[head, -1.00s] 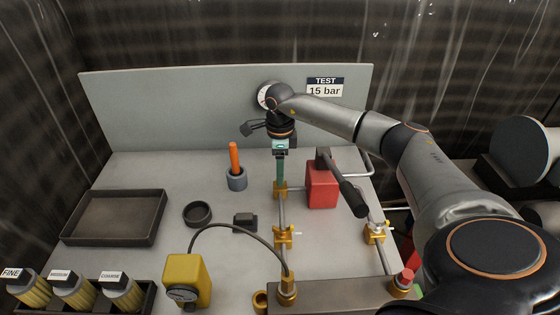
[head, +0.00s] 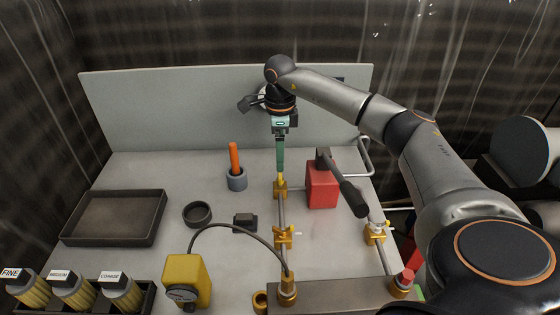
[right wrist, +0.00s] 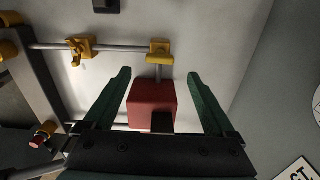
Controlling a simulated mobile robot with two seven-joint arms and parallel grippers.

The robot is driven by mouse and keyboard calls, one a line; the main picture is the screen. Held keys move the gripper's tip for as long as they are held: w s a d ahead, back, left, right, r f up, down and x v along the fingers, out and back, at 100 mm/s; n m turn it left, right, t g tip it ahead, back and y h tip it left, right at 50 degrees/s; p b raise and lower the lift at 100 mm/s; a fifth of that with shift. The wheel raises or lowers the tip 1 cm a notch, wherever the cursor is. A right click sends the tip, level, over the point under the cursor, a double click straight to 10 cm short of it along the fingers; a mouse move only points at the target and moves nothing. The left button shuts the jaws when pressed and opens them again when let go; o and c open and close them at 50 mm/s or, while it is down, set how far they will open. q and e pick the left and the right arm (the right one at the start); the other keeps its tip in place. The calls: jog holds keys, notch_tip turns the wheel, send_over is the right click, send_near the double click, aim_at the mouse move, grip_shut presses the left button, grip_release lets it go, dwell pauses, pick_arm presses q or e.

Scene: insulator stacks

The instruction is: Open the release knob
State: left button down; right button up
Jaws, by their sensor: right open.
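My right gripper (head: 280,172) hangs pointing down above a brass fitting (head: 280,189) with a yellow knob or handle on top. A red box (head: 322,186) with a black lever (head: 350,194) stands right of the fitting. A red knob (head: 407,275) tops another brass fitting at the front right. I cannot tell which knob is the release knob. My left gripper is not in view.
Pipes link several brass valves, including one with a yellow handle (head: 283,236). A grey cup with an orange-handled tool (head: 235,160), a dark tray (head: 70,238) and a yellow device (head: 187,281) stand to the left. A grey panel (head: 170,110) closes the back.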

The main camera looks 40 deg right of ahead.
notch_tip(320, 180, up, 6)
jog(key=shift+r, duration=0.25)
jog(key=shift+f, duration=0.1)
dwell(0.4)
